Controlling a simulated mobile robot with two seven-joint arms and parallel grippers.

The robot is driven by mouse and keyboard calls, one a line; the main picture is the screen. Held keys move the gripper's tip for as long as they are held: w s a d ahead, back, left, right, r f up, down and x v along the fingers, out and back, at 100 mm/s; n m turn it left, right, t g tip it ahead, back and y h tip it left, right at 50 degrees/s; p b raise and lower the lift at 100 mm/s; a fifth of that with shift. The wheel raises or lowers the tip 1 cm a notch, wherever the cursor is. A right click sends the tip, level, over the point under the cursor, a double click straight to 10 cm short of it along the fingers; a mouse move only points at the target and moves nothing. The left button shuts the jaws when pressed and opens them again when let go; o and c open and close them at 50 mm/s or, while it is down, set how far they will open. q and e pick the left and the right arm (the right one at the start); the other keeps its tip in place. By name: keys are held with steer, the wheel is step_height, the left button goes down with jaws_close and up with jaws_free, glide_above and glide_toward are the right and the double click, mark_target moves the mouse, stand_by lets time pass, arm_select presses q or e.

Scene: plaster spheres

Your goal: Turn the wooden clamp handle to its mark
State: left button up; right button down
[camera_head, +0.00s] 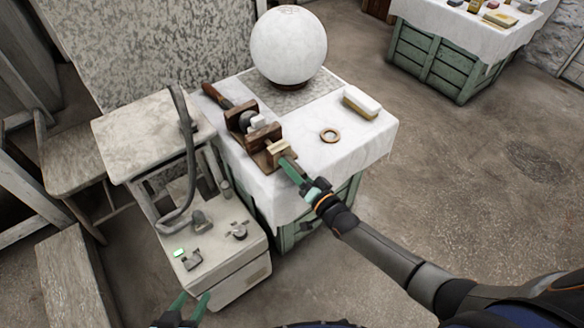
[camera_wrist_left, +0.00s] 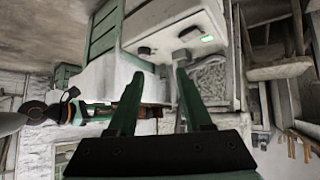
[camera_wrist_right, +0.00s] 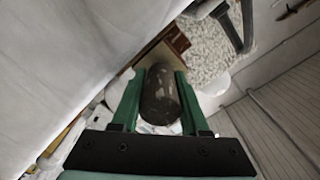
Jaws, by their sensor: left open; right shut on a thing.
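The wooden clamp (camera_head: 262,134) sits on the white-draped table near its left edge and holds a small pale piece (camera_head: 259,122). My right gripper (camera_head: 289,166) is at the clamp's near end. In the right wrist view my right gripper (camera_wrist_right: 158,92) is shut on a dark mottled cylinder, the clamp handle (camera_wrist_right: 160,95), whose end faces the camera. The head view hides most of the handle behind the fingers. I cannot make out the mark. My left gripper (camera_head: 190,303) is open and empty at the bottom of the head view; its fingers show apart in the left wrist view (camera_wrist_left: 158,85).
A plaster sphere (camera_head: 288,46) stands behind the clamp. A brush-like block (camera_head: 361,102) and a brass ring (camera_head: 330,135) lie to its right on the tablecloth (camera_head: 348,150). A grey machine cabinet (camera_head: 226,262) with a hose (camera_head: 189,150) stands left of the table.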

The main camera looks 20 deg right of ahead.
steer(key=shift+m+b, duration=0.3)
steer(key=shift+m, duration=1.1)
arm_select(q)
steer(key=w+r, duration=0.1)
steer(key=w+r+t, duration=0.2)
steer(key=r, duration=0.1)
steer(key=shift+w+a, duration=0.2)
steer(key=shift+a, duration=0.05)
arm_select(e)
steer(key=shift+c, duration=2.1)
jaws_free()
arm_select(q)
steer(key=shift+s+d+f, duration=0.1)
steer(key=shift+s, duration=0.1)
